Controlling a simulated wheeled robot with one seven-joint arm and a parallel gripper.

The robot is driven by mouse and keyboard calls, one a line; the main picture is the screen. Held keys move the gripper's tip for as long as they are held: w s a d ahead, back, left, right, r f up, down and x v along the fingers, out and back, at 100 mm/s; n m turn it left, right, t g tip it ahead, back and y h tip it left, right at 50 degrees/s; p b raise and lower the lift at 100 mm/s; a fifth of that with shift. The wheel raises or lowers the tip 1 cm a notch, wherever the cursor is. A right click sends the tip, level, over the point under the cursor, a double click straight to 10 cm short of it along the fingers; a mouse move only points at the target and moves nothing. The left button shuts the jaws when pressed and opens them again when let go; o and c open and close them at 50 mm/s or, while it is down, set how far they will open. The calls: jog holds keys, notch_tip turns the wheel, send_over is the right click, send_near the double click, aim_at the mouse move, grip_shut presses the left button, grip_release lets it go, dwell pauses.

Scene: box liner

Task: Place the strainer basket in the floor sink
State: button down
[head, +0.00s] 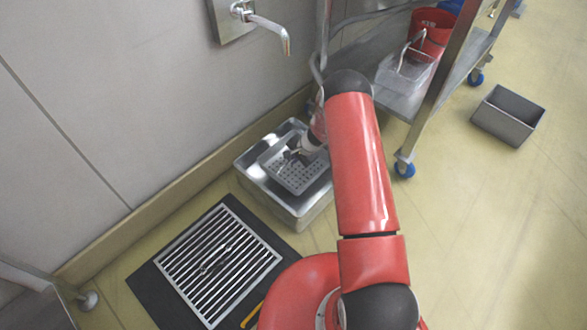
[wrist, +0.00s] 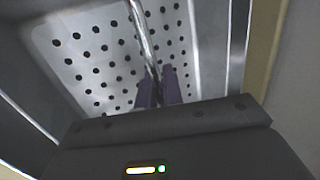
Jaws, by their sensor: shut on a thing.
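The strainer basket (head: 299,176) is a grey, square, perforated metal tray with raised sides. In the head view it sits within the outline of the steel floor sink (head: 252,183), against the wall. My gripper (head: 299,156) is at the basket's upper side, partly hidden by my arm. In the wrist view the perforated basket floor (wrist: 95,60) fills much of the picture, and my gripper's dark fingers (wrist: 158,90) are shut on its thin metal handle (wrist: 141,30). The sink's steel walls (wrist: 238,40) show around the basket. I cannot tell whether the basket touches the sink bottom.
A slatted grate (head: 218,262) on a dark mat lies at the lower left. A wall faucet (head: 270,28) is above. A wheeled steel cart (head: 440,75) holding a clear bin (head: 405,72) and red bucket (head: 431,30) stands right. A grey bin (head: 508,115) is on the open floor.

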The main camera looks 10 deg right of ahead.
aim_at(294, 166)
jog(key=shift+f, duration=2.65)
jog(key=shift+b, duration=0.3)
jog(key=shift+f, duration=0.15)
jog(key=c, duration=1.5)
grip_release()
jog(key=shift+c, duration=0.2)
